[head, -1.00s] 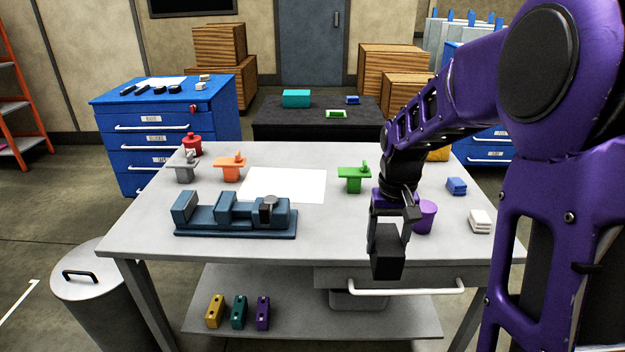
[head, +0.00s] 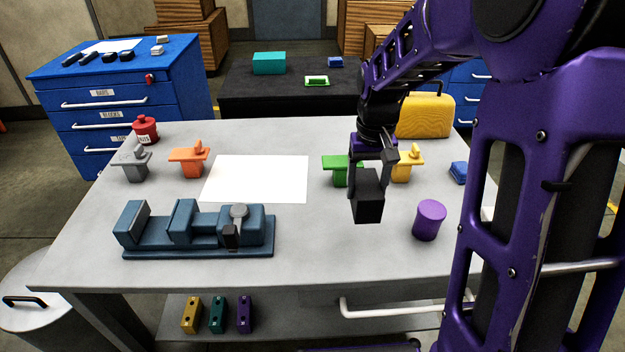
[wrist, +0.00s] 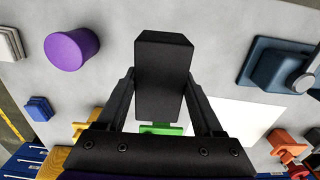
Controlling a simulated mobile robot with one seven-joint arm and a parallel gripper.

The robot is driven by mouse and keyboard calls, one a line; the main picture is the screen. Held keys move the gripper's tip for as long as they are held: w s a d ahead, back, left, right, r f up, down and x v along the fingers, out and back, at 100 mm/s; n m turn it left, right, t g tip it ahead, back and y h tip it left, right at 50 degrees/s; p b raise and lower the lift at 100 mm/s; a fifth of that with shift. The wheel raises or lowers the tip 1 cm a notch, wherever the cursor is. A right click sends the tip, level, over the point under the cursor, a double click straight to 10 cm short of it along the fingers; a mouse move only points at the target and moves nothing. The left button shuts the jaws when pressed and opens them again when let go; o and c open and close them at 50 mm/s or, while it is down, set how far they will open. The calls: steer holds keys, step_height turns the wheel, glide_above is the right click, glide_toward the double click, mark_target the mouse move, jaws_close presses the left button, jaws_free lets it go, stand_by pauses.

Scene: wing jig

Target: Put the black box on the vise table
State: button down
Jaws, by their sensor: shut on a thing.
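My gripper (head: 370,178) is shut on the black box (head: 368,203) and holds it in the air over the right half of the vise table (head: 300,245). In the wrist view the black box (wrist: 162,75) sits between the two fingers (wrist: 160,105). The blue-grey vise (head: 195,235) stands on the table at the left front, with a dark handle at its right end. In the head view the box hides part of the tabletop behind it.
A white sheet (head: 257,178) lies mid-table. Green (head: 337,168), orange (head: 188,160), grey (head: 133,162) and yellow (head: 407,165) clamp-like pieces stand along the back. A purple cylinder (head: 429,219) stands right of the box, and a red canister (head: 145,130) at the back left. The front middle of the tabletop is bare.

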step_height(320, 180, down, 9)
steer(key=shift+f+b, duration=0.1)
steer(key=shift+b, duration=0.65)
steer(key=shift+f, duration=0.15)
steer(key=shift+c, duration=0.2)
jaws_free()
step_height(320, 180, up, 12)
steer(key=shift+r+p, duration=0.2)
steer(key=shift+p, duration=0.9)
